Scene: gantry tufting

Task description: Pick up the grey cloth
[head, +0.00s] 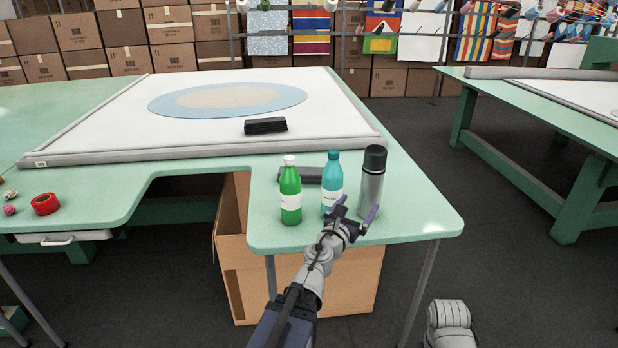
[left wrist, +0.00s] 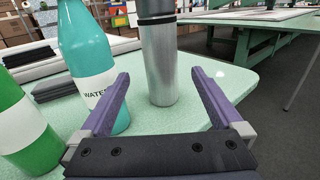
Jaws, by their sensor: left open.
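A dark grey folded item that looks like the grey cloth (head: 313,175) lies on the green table behind two bottles, which partly hide it. In the left wrist view the folded dark grey layers (left wrist: 54,89) show at the left, behind the teal bottle. My left gripper (head: 356,208) is open and empty at the table's front right part. Its purple fingers point toward the steel flask (head: 371,188), which shows between them in the left wrist view (left wrist: 161,75); no contact is clear. My right gripper is not in view.
A green bottle (head: 290,192) and a teal bottle (head: 331,185) stand left of the flask. A black ridged block (head: 265,125) lies on the white framed panel (head: 130,115). Red tape (head: 45,204) lies far left. An open cardboard box (head: 350,290) stands below the table.

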